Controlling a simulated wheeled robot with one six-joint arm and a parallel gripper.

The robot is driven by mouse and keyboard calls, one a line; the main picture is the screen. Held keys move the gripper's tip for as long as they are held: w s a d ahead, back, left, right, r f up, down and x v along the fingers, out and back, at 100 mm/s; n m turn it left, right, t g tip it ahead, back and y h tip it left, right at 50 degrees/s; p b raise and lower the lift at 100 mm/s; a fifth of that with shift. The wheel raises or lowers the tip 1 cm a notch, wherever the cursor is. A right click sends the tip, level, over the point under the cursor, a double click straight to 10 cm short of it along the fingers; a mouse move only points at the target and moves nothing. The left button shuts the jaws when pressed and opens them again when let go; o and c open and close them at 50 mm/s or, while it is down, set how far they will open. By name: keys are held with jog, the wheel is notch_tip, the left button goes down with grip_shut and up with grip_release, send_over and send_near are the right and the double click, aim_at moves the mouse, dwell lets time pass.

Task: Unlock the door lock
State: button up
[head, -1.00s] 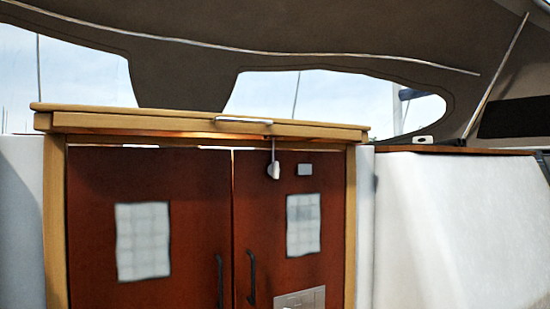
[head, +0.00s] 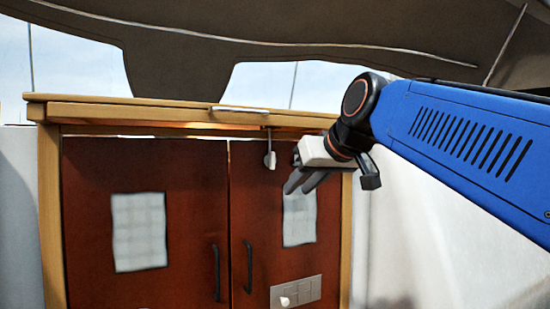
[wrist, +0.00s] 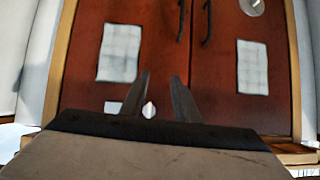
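Two red-brown doors stand shut in a wooden frame, the left door (head: 90,220) and the right door (head: 262,215). A small white latch (head: 270,160) hangs on a thin rod at the top of the right door; I take it to be the lock. My gripper (head: 297,187) is to the right of the latch, apart from it, in front of the right door's upper part. The wrist view is upside down. There the latch (wrist: 149,110) shows between the fingers of my gripper (wrist: 160,75), which are apart and empty.
A wooden hatch top (head: 150,112) juts out above the doors. Black handles (head: 248,266) flank the middle seam. A grey panel (head: 312,290) with a white knob is low on the right door. A white wall (head: 400,270) stands to the right.

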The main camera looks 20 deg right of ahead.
notch_tip(320, 180, up, 12)
jog(key=d+r+t, duration=0.1)
jog(key=t, duration=0.1)
send_near(274, 157)
jog(key=x, duration=0.9)
jog(key=shift+w+f, duration=0.1)
jog(key=shift+w, duration=0.05)
grip_shut()
